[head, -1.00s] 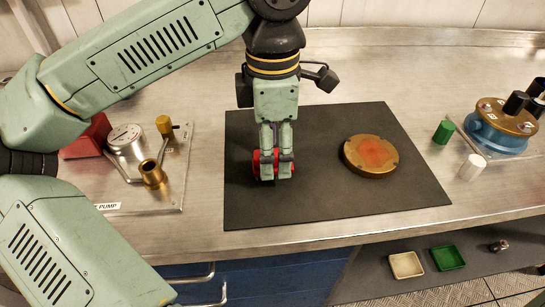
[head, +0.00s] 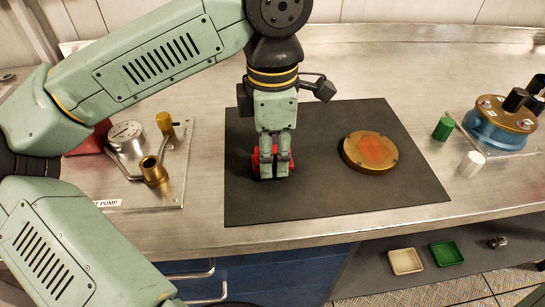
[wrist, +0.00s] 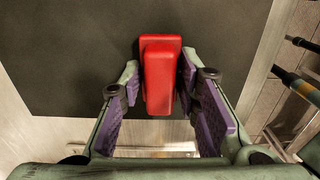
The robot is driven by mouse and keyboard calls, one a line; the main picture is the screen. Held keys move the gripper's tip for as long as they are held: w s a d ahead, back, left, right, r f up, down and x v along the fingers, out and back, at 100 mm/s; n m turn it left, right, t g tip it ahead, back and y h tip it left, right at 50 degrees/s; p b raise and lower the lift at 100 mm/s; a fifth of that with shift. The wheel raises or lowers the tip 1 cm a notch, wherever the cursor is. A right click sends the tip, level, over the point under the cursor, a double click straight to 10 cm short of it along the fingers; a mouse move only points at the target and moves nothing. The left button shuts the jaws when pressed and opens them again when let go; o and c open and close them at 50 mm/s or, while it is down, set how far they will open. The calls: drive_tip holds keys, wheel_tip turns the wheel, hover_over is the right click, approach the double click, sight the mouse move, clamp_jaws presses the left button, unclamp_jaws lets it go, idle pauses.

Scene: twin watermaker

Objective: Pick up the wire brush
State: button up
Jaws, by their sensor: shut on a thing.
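The wire brush shows as a red block (wrist: 160,75) with a raised middle part, over the dark mat in the wrist view. Its red sides also show in the head view (head: 256,160) at the mat's left part, mostly hidden behind my fingers. I see no bristles. My gripper (head: 273,170) points down over it, with one finger on each side. In the wrist view my gripper (wrist: 159,82) has its purple-padded fingers on either side of the red block, shut on it. I cannot tell whether the brush touches the mat.
The dark mat (head: 320,195) also bears a round brass disc (head: 370,153) with a reddish centre. A pump panel (head: 172,195) with gauge and brass fittings stands left. A blue housing (head: 497,132), a green cylinder (head: 443,129) and a white cylinder (head: 471,164) stand right. Trays (head: 405,261) lie below.

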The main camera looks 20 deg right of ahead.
clamp_jaws()
